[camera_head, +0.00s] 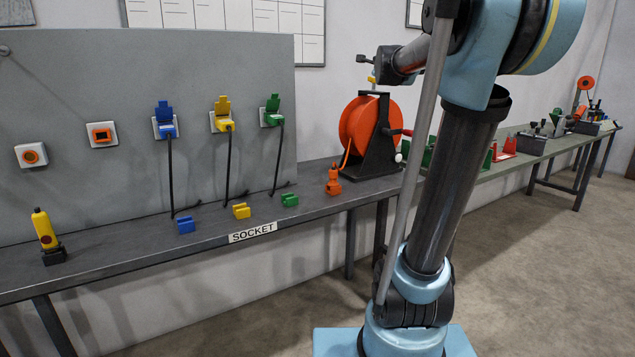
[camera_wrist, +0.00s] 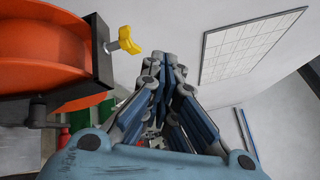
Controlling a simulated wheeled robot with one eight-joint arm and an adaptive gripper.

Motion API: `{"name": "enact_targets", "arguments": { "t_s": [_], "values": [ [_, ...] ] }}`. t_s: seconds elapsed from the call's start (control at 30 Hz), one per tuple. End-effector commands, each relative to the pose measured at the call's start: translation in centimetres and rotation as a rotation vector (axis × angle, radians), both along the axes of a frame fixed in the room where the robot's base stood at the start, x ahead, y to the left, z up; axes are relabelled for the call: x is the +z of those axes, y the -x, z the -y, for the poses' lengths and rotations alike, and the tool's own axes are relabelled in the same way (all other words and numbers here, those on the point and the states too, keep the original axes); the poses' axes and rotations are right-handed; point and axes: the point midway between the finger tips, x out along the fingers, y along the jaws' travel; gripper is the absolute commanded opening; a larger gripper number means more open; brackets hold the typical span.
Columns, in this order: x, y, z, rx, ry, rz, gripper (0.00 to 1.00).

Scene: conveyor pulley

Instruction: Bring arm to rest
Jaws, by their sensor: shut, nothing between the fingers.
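My arm rises across the right of the head view, and its upper part runs out of the top of the picture. My gripper (camera_wrist: 166,62) shows in the wrist view with its blue-grey fingers drawn together, shut and empty. It is in the air to the right of the orange reel (camera_wrist: 42,45) and its yellow knob (camera_wrist: 126,41), apart from both. In the head view the reel (camera_head: 366,122) stands in a black frame on the bench, with the end of my arm above it. The fingers are too small to make out there.
The bench (camera_head: 205,238) runs along the wall with a grey socket panel (camera_head: 70,95) behind it. An orange plug (camera_head: 333,180) and a yellow button box (camera_head: 45,230) stand on it. A second bench (camera_head: 540,150) with devices is at back right. The floor at right is clear.

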Motion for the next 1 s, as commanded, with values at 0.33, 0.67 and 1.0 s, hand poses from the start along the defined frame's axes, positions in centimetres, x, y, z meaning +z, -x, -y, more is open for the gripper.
{"name": "enact_targets", "arguments": {
  "t_s": [0.33,0.67,1.0],
  "values": [
    [-13.1,11.7,-10.9,0.494,0.701,-0.198,0.00],
    [-28.8,24.4,-12.9,0.883,1.203,-0.439,0.00],
    [-43.1,38.4,-8.5,1.272,1.573,-0.746,0.00]
  ]
}}
